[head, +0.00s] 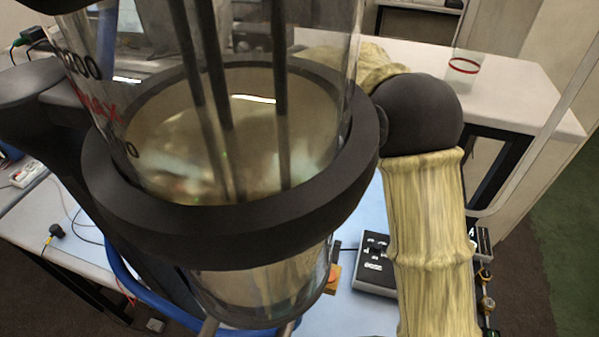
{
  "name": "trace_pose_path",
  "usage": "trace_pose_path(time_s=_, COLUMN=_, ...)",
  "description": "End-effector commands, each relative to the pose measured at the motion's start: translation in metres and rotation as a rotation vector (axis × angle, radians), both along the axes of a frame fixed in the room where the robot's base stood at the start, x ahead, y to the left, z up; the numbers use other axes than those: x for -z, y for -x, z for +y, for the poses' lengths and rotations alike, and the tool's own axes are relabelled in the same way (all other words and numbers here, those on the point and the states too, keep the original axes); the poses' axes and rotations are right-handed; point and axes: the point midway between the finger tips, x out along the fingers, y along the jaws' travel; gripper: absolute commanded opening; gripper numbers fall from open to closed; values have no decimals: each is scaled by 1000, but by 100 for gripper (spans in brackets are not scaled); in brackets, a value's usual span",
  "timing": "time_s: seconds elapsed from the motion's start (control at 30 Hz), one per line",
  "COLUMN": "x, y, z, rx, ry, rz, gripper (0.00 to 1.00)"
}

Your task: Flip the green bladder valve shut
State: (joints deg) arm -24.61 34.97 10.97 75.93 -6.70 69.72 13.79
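A large clear cylinder (265,290) held in a thick black ring (235,225) fills the left and middle of the head view. Dark rods run down inside it, and printed markings show on its left side. I cannot make out a green bladder valve for certain. A small green spot (488,332) shows at the bottom edge, below brass-coloured fittings (486,290), too small and cut off to identify. My gripper is not in view. My arm, in a tan sleeve with a dark round joint, hides part of the table behind it.
A dark control box (375,268) with light buttons lies on the pale blue tabletop (355,318). A clear cup with a red band (463,66) stands on the white table at the back right. A blue hose (150,300) runs below the cylinder. Cables lie at left.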

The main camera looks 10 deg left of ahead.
Motion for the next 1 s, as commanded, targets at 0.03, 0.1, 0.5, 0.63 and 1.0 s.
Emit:
trace_pose_path(time_s=0.03, x=9, y=1, z=-1, rx=0, ry=3, rz=4, gripper=35)
trace_pose_path(time_s=0.1, x=22, y=0, z=0, rx=0, ry=3, rz=4, gripper=35)
trace_pose_path(time_s=0.5, x=82, y=0, z=0, rx=1, ry=1, rz=3, gripper=35)
trace_pose_path(time_s=0.63, x=87, y=0, z=0, rx=0, ry=0, rz=-1, gripper=35)
trace_pose_path(time_s=1.0, x=88, y=0, z=0, rx=1, ry=0, rz=-1, gripper=8)
